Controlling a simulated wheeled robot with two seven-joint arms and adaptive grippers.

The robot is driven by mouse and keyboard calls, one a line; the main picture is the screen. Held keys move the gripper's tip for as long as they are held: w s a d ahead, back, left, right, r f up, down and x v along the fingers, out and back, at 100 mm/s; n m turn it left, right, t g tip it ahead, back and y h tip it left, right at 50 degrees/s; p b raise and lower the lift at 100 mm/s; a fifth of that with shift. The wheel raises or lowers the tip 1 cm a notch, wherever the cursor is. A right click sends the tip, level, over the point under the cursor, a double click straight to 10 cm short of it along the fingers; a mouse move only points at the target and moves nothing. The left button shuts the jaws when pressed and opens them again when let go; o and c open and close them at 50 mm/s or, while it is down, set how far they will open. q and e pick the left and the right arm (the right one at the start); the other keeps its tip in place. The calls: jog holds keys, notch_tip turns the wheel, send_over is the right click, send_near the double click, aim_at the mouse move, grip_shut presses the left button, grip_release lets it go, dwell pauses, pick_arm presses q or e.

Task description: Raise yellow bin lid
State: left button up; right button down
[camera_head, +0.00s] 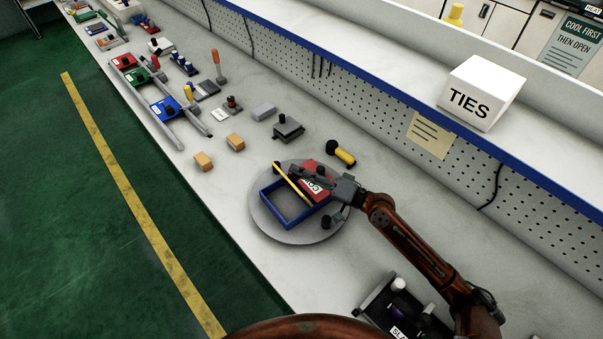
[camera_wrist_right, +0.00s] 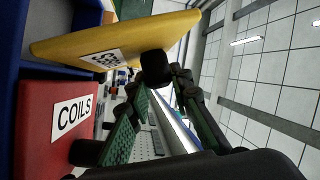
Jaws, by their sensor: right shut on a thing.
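The blue bin (camera_head: 290,221) sits on a round grey plate on the bench; one open compartment shows. Its yellow lid (camera_head: 292,183) stands tilted up, seen nearly edge-on in the head view. In the right wrist view the yellow lid (camera_wrist_right: 120,42) fills the upper left, with a white label and a black knob (camera_wrist_right: 155,68). My right gripper (camera_head: 318,182) is shut on the yellow lid's knob; the exact contact is partly hidden. A red lid (camera_head: 309,172) marked COILS lies beside it and also shows in the wrist view (camera_wrist_right: 48,120). My left gripper is not in view.
The round grey plate (camera_head: 268,223) carries the bin. A yellow-and-black tool (camera_head: 341,153), a grey fixture (camera_head: 288,129) and two small orange blocks (camera_head: 236,142) lie near it. A black-topped unit (camera_head: 405,310) stands at the bottom right. The bench in front left of the plate is clear.

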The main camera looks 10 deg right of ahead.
dwell(0.3)
jog(key=c, duration=1.7)
grip_release()
jog(key=shift+w, duration=0.1)
jog(key=shift+d, duration=0.1)
jog(key=shift+d, duration=0.15)
jog(key=v, duration=1.1)
jog(key=shift+s+d, duration=0.3)
